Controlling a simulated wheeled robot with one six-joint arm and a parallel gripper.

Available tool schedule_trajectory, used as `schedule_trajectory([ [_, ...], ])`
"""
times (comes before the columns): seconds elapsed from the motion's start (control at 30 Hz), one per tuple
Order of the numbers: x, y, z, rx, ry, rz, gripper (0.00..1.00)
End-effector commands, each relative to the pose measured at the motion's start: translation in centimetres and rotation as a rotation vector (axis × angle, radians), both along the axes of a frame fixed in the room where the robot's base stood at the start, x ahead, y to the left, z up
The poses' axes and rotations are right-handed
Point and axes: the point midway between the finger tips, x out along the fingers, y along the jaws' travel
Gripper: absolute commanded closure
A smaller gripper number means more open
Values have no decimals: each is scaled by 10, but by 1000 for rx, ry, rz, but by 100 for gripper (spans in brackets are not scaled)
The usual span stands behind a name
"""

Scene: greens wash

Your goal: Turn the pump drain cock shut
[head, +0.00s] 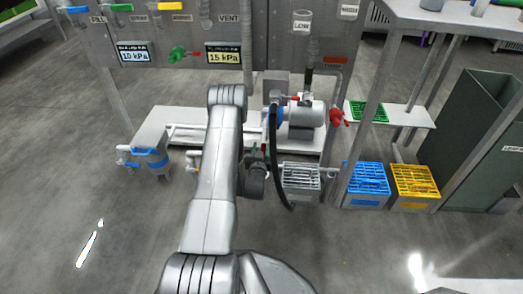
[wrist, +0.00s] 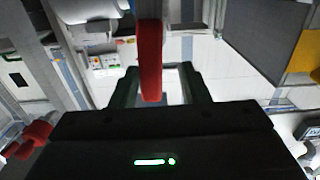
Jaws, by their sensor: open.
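My gripper (wrist: 160,78) is open in the wrist view, with one finger on each side of a red lever handle (wrist: 151,62). The handle hangs into the gap, nearer the left finger; I cannot tell whether it touches. In the head view my gripper (head: 259,156) is low in front of the pump (head: 303,114), which has a silver body and a blue ring. My arm and a black hose hide much of the drain area, so the cock's body and its exact setting are not clear.
A red valve handle (head: 338,117) is right of the pump. Grey, blue (head: 368,180) and yellow (head: 414,182) crates stand on the floor to the right. The left floor is mostly clear.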

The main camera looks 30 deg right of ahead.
Motion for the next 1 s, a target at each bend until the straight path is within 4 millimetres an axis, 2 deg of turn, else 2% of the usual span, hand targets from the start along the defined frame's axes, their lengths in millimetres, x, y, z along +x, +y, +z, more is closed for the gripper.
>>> schedule_trajectory([
  [0.37, 5, -3, 0, 1, 1, 0, 58],
  [0.5, 5, -3, 0, 1, 1, 0, 86],
  [0.57, 5, -3, 0, 1, 1, 0, 97],
  [0.6, 5, -3, 0, 1, 1, 0, 100],
  [1.0, 2, -6, 0, 37, -22, 0, 100],
])
